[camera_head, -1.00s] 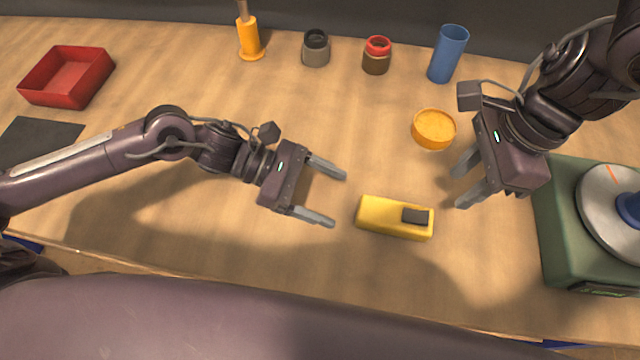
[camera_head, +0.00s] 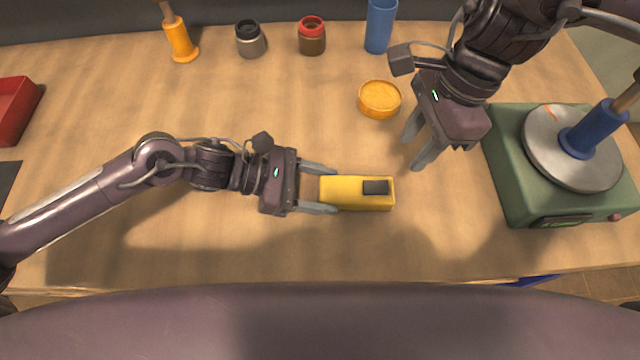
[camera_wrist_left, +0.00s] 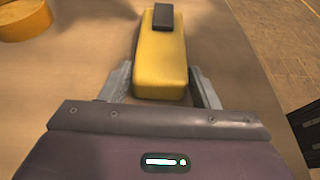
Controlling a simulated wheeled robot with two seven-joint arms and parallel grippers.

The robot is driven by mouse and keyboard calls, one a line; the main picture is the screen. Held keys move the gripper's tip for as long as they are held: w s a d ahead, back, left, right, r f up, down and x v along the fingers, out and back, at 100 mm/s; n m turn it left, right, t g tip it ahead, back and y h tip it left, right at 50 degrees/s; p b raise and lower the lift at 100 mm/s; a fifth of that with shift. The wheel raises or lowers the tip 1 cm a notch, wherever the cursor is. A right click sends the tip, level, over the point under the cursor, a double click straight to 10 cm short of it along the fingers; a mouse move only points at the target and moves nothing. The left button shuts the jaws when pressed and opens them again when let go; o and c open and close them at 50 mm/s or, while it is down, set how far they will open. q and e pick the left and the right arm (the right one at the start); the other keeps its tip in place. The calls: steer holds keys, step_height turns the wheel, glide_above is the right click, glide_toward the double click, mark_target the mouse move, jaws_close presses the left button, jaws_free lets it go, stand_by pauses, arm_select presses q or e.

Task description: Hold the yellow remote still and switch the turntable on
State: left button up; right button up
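The yellow remote (camera_head: 340,194) lies flat on the table with a dark button block (camera_head: 376,187) on its right part. My left gripper (camera_head: 335,191) is open around the remote's left end, one finger along each long side; in the left wrist view the remote (camera_wrist_left: 160,65) sits between the fingers with narrow gaps. My right gripper (camera_head: 410,153) is open and empty, above and right of the remote. The turntable (camera_head: 507,176) is a green box at the right with a grey disc (camera_head: 545,150), a blue-based peg (camera_head: 585,135) and a small pinkish knob (camera_head: 615,217) on its front.
An orange round tub (camera_head: 379,99) stands near my right gripper. At the back are an orange-handled tool (camera_head: 179,40), two jars (camera_head: 250,42) (camera_head: 311,38) and a blue cup (camera_head: 380,25). A red tray (camera_head: 15,108) is at the left. The front middle of the table is clear.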

arm_select(q)
steer(key=c, duration=0.7)
arm_select(e)
steer(key=shift+c, duration=0.2)
steer(key=c, duration=0.7)
steer(key=shift+m, duration=0.3)
jaws_close()
steer(key=d+r+n+y, duration=0.1)
steer(key=n, duration=1)
steer(key=d+r+n+y, duration=0.1)
steer(key=d+n+y, duration=0.1)
steer(key=n, duration=1)
steer(key=s+d+r+n+t+y, duration=0.1)
steer(key=n+y, duration=0.1)
steer(key=n, duration=0.9)
steer(key=shift+d+r+n, duration=0.2)
steer(key=shift+d+n, duration=0.1)
steer(key=shift+d, duration=0.05)
